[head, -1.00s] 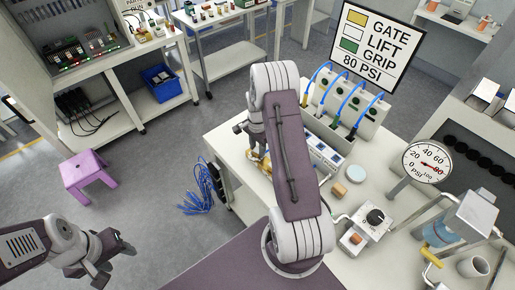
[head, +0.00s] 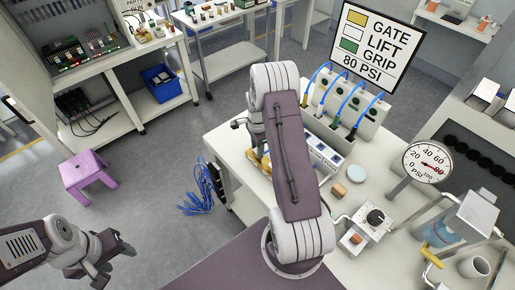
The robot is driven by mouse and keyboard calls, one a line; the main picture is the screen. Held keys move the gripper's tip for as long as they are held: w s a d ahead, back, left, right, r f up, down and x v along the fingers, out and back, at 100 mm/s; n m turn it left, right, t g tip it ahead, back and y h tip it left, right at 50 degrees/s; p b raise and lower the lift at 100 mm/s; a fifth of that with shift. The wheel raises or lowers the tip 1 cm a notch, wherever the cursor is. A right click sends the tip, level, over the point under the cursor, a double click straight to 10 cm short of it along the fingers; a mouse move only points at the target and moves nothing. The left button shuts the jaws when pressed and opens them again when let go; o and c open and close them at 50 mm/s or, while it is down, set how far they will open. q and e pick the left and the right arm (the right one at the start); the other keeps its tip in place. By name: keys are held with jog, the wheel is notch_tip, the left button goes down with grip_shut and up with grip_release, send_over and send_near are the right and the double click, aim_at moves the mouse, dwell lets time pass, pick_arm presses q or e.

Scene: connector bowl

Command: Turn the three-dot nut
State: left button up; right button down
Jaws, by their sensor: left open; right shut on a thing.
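My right arm reaches over the white bench (head: 222,137), and its link hides much of its own gripper. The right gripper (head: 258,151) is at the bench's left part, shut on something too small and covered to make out. Yellow parts (head: 265,166) show just beside it, partly behind the arm. The three-dot nut cannot be told apart, and no dots can be read. A white panel with blue hoses (head: 345,100) stands behind the arm. My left gripper (head: 112,262) is open and empty, low at the left over the floor, far from the bench.
A sign (head: 377,45) reads GATE, LIFT, GRIP, 80 PSI. A pressure gauge (head: 426,162), a knob box (head: 366,222), a tan block (head: 339,190) and a pale disc (head: 357,172) stand right of the arm. A purple stool (head: 88,174) and blue cables (head: 200,192) are on the floor.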

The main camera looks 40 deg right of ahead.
jog(key=shift+r, duration=0.1)
jog(key=c, duration=0.9)
grip_release()
notch_tip(320, 180, up, 9)
jog(key=b, duration=0.1)
jog(key=shift+b, duration=0.3)
